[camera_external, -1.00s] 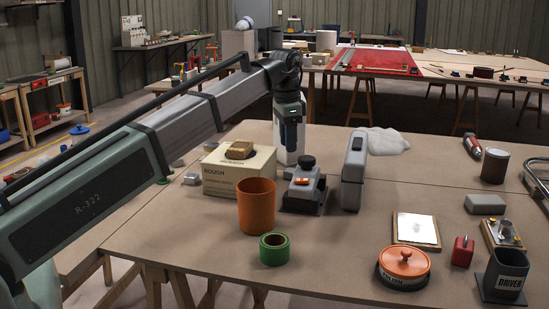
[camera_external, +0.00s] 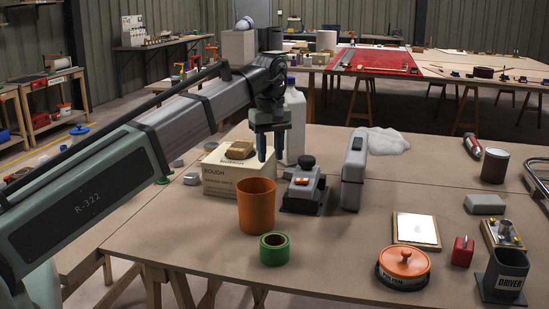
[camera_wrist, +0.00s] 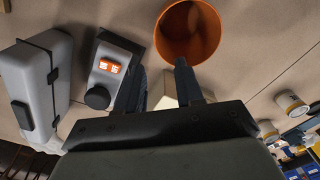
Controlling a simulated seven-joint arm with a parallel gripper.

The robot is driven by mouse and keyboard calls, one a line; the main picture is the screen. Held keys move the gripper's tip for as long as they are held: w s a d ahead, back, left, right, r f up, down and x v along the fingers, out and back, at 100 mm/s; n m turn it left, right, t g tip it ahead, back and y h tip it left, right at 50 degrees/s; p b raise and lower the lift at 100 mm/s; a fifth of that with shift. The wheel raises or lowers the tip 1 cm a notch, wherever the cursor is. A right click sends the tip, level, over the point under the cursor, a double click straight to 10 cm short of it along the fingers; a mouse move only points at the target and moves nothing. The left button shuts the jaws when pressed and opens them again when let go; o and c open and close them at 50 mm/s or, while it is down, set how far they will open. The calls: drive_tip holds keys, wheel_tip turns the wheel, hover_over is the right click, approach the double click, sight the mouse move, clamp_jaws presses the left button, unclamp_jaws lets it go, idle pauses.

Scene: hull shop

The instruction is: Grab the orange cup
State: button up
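The orange cup (camera_external: 257,206) stands upright on the table, left of the middle in the external view. In the wrist view the cup (camera_wrist: 188,32) shows at the top, its open mouth and empty inside visible. My gripper (camera_external: 271,158) points down above and behind the cup, apart from it. Its two fingers are spread with nothing between them. In the wrist view the fingers of my gripper (camera_wrist: 160,88) also stand apart, the right one reaching toward the cup's rim in the picture.
A green tape roll (camera_external: 274,249) lies in front of the cup. A cardboard box (camera_external: 238,176) with a sanding block stands behind it. A grey tool with an orange switch (camera_external: 303,187) and a grey case (camera_external: 354,172) stand to the right. A white bottle (camera_external: 294,125) stands behind my gripper.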

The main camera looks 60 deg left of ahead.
sight(271, 199)
drive_tip(key=shift+f+n, duration=0.65)
drive_tip(key=shift+f, duration=2.8)
drive_tip(key=shift+f+n, duration=0.65)
drive_tip(key=shift+f, duration=2.8)
drive_tip(key=shift+c, duration=0.4)
clamp_jaws()
